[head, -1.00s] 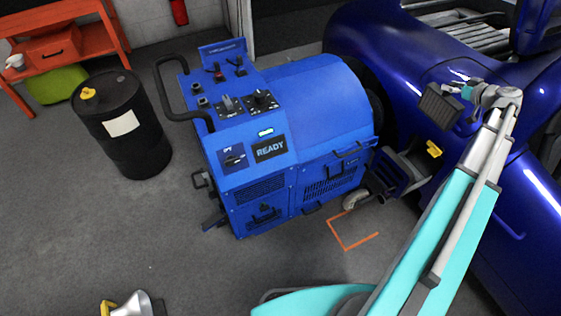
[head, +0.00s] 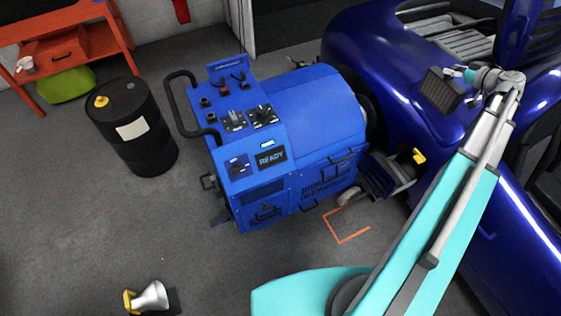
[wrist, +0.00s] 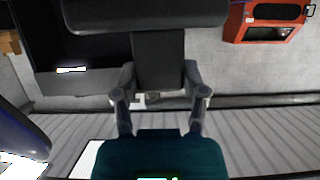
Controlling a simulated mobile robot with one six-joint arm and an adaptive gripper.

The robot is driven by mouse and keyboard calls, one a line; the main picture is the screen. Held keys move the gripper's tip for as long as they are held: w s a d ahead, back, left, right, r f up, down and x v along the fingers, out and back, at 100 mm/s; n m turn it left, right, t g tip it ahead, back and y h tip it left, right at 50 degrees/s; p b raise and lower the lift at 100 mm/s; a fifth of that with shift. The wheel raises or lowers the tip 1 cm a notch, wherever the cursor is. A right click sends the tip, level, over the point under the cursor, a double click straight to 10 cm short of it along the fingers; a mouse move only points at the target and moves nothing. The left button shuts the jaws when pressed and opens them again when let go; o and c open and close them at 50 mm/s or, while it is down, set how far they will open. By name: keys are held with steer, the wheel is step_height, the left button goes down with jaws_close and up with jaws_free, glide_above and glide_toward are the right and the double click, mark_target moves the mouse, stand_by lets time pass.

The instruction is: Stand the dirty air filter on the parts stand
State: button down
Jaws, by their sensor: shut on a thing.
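The dirty air filter (head: 441,90) is a dark, ribbed rectangular panel. My gripper (head: 472,76) is shut on it and holds it raised in front of the blue car's body in the head view. In the wrist view a dark grey part (wrist: 158,60) lies between the two fingers of my gripper (wrist: 160,92), and I cannot tell how much of it is the filter. I cannot pick out the parts stand with certainty in either view.
A blue dynamometer cabinet (head: 262,190) stands mid-floor beside the blue car (head: 400,60). A black drum (head: 135,125) and an orange bench (head: 60,50) are at the left. A metal funnel-like thing (head: 150,297) is on the floor at the front. Open floor lies at the left front.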

step_height(320, 180, up, 8)
steer(key=p, duration=0.7)
steer(key=shift+r, duration=0.1)
